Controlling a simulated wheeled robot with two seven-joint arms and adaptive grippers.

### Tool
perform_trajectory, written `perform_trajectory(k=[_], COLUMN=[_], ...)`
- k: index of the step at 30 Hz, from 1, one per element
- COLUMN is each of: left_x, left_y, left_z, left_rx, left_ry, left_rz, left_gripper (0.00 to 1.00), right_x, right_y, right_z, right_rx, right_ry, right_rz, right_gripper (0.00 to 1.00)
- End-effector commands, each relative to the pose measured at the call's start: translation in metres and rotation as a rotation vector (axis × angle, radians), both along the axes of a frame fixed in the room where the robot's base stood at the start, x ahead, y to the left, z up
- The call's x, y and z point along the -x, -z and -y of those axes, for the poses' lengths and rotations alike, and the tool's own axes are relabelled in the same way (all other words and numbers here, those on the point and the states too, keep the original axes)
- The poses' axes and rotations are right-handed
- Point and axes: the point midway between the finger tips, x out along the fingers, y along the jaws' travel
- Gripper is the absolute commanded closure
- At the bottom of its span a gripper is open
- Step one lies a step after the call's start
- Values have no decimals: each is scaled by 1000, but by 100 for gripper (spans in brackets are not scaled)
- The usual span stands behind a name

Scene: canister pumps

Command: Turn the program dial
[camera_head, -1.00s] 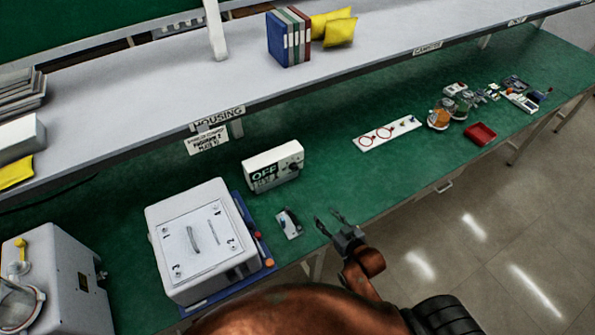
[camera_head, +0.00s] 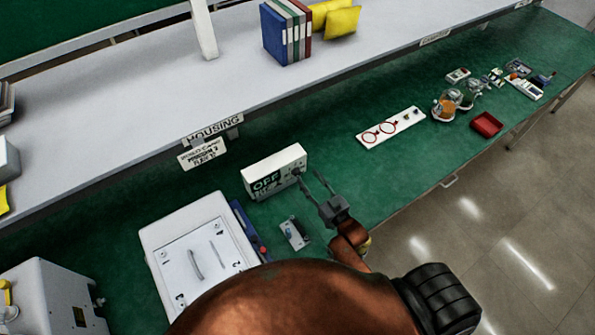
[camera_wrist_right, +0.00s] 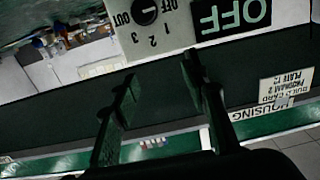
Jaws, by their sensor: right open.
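The program dial is a round black knob (camera_wrist_right: 146,11) on the front of a white control box (camera_head: 262,166). The wrist view shows it upside down, ringed by the marks OUT, 1, 2 and 3, beside a dark OFF panel (camera_wrist_right: 230,16). In the head view the dial (camera_head: 296,172) is small, close to the fingertips. My right gripper (camera_head: 308,178) is open in front of the box's right end. In the wrist view its two fingers (camera_wrist_right: 160,70) are spread and empty, with the dial beyond their tips; I see no contact. My left gripper is not in view.
A large white case (camera_head: 175,224) stands at the left. A card under the HOUSING label reads program 2 (camera_wrist_right: 285,85). A white board with red rings (camera_head: 392,127) lies right; green table between is clear.

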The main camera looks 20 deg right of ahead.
Motion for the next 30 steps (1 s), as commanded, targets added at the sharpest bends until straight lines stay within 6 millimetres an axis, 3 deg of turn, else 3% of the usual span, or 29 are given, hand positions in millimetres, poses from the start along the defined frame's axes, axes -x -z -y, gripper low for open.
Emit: perform_trajectory(k=[9, 13, 15, 21, 25, 30], left_x=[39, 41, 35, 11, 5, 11], left_y=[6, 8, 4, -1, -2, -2], left_z=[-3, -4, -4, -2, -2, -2], left_rx=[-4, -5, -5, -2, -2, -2], left_ry=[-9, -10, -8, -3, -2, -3], left_rz=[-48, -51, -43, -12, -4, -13], left_gripper=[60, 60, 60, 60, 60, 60], right_x=[5, 5, -16, -50, -63, -70], right_y=[56, 83, 74, 75, 76, 76], right_z=[7, 7, 3, -2, -4, -6], right_rx=[0, 1, -1, -2, -1, 0], right_ry=[13, 13, 12, 11, 10, 9], right_rz=[-6, -6, 3, 1, -1, -1], right_gripper=[59, 59, 59, 59, 59, 59])
